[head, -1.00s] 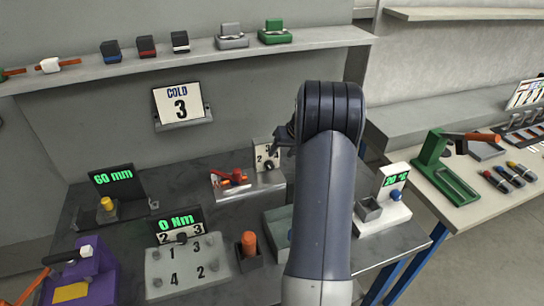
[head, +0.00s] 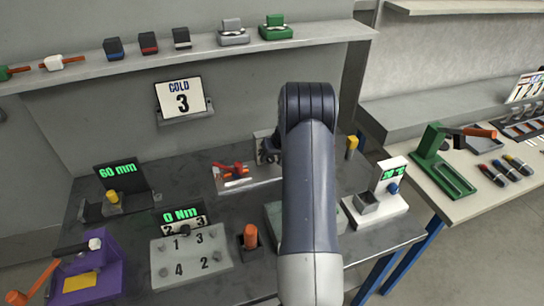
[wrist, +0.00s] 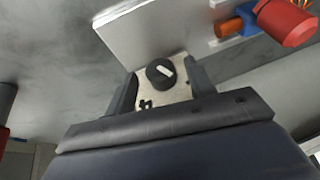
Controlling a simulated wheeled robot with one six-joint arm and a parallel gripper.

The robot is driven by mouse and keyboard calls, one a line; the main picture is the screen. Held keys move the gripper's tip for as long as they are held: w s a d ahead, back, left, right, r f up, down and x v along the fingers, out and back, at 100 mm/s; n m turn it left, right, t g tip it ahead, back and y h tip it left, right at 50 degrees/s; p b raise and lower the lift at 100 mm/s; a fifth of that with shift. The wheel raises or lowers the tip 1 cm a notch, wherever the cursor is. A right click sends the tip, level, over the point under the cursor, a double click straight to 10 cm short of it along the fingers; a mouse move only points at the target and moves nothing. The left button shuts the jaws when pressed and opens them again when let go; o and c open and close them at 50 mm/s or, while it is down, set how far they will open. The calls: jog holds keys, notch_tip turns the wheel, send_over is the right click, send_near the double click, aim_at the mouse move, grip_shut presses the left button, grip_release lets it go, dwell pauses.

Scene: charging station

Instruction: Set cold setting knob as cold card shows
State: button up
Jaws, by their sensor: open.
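The cold card (head: 182,98) on the back wall reads "COLD 3". The cold setting knob (wrist: 160,73) is round and black with a white pointer stripe, on a pale dial plate (wrist: 176,95). The plate also shows in the head view (head: 260,147), where my gripper and arm hide the knob and most numbers. My gripper (wrist: 162,88) is open, with one finger on either side of the knob in the wrist view. I cannot tell whether the fingers touch it. In the head view my gripper (head: 272,150) is at the plate. The number at the pointer cannot be read.
A red-handled device (head: 230,168) stands left of the dial plate. A white unit with a green display (head: 388,180) is to the right. A torque display (head: 180,215), numbered block (head: 190,258) and orange-topped holder (head: 250,236) stand in front. A shelf (head: 200,55) runs above.

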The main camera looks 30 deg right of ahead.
jog(key=shift+w+f, duration=0.15)
jog(key=shift+f, duration=0.15)
jog(key=c, duration=1)
jog(key=shift+d+f+y+b, duration=0.1)
jog(key=shift+f+y+b, duration=0.3)
jog(key=shift+b, duration=0.8)
jog(key=y+b, duration=0.2)
jog(key=b, duration=0.2)
jog(key=shift+d+m+t, duration=0.15)
jog(key=shift+m+t, duration=0.15)
jog(key=y+b, duration=0.1)
jog(key=b, duration=0.1)
jog(key=shift+d+t+y+b, duration=0.1)
jog(key=shift+t+y+b, duration=0.3)
jog(key=shift+r+m+y, duration=0.1)
jog(key=shift+m+y, duration=0.2)
jog(key=shift+r, duration=0.1)
